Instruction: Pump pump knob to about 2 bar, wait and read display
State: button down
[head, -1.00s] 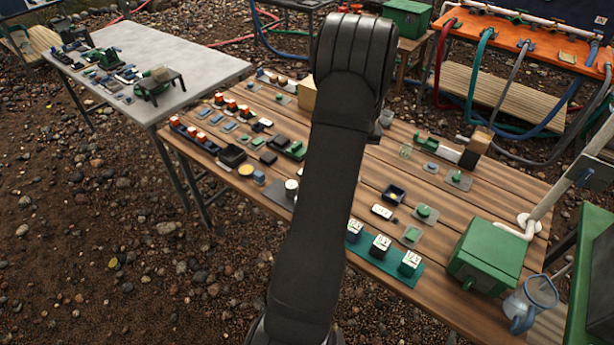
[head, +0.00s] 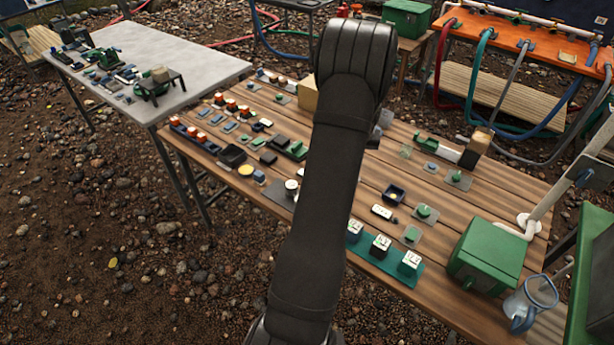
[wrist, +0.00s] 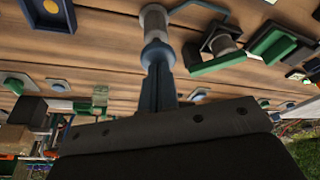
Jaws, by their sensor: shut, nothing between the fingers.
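In the wrist view my gripper (wrist: 160,70) shows as narrow blue-grey fingers, shut with nothing between them. Its tips are at the lower end of a small upright grey cylinder (wrist: 153,22) with a pale collar; this may be the pump knob, but I cannot tell for sure, nor whether they touch. In the head view my forearm covers the gripper and the spot where it works. No display with a readable pressure shows. Small white-faced blocks (head: 381,246) stand in a row on a green mat (head: 375,260), their markings too small to read.
The wooden table (head: 455,205) is crowded with small parts. A green box (head: 487,256) and a clear jug (head: 531,303) are at the right. A grey table (head: 200,70) stands at the left.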

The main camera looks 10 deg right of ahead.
jog(key=shift+r, duration=1.35)
jog(key=shift+f, duration=0.1)
jog(key=shift+f, duration=2.05)
jog(key=shift+r, duration=2.15)
jog(key=shift+f, duration=0.1)
